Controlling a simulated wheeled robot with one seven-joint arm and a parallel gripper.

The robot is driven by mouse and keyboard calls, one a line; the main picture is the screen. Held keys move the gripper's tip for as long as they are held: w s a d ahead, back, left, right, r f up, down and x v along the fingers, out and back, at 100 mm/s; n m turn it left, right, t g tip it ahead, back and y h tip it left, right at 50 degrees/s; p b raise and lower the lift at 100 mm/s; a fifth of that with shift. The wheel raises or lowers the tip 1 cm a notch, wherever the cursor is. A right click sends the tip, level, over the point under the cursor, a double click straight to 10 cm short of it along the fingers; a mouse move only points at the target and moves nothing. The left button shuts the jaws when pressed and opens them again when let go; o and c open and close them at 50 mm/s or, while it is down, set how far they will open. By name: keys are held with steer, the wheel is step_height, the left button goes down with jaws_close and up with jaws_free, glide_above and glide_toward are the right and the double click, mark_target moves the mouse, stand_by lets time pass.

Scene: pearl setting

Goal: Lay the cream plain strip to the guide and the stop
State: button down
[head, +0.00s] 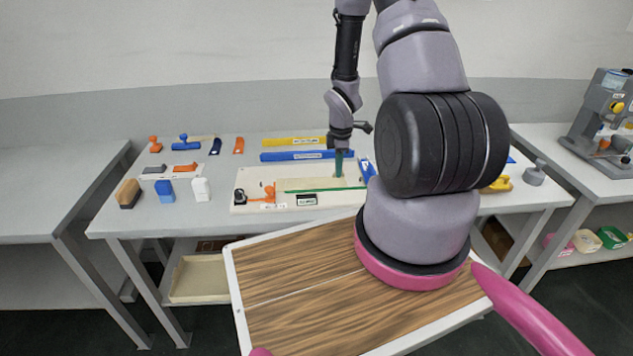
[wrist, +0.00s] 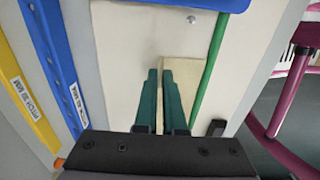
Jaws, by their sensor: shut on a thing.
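The cream plain strip (wrist: 187,72) lies along the pale board (wrist: 140,40); in the head view the strip (head: 305,184) runs left to right. My gripper (head: 339,172), with green fingers, points down at the strip's right part. In the wrist view the fingers (wrist: 167,85) are close together, shut on the strip and hiding part of it. The green guide (wrist: 212,70) runs beside the strip's front edge; I cannot tell whether they touch. A blue piece (wrist: 190,4), perhaps the stop, lies past the strip's end, with bare board between.
A blue bar (head: 300,156) and a yellow bar (head: 290,141) lie behind the board. An orange clamp-like piece (head: 269,193) and a black piece (head: 240,196) sit at its left end. Several small tools and blocks occupy the table's left side. A wood-grain tray (head: 300,290) is in front.

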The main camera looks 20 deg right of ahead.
steer(key=shift+s+a, duration=0.1)
steer(key=c, duration=0.8)
jaws_free()
steer(key=shift+c, duration=0.2)
steer(key=shift+r, duration=3.5)
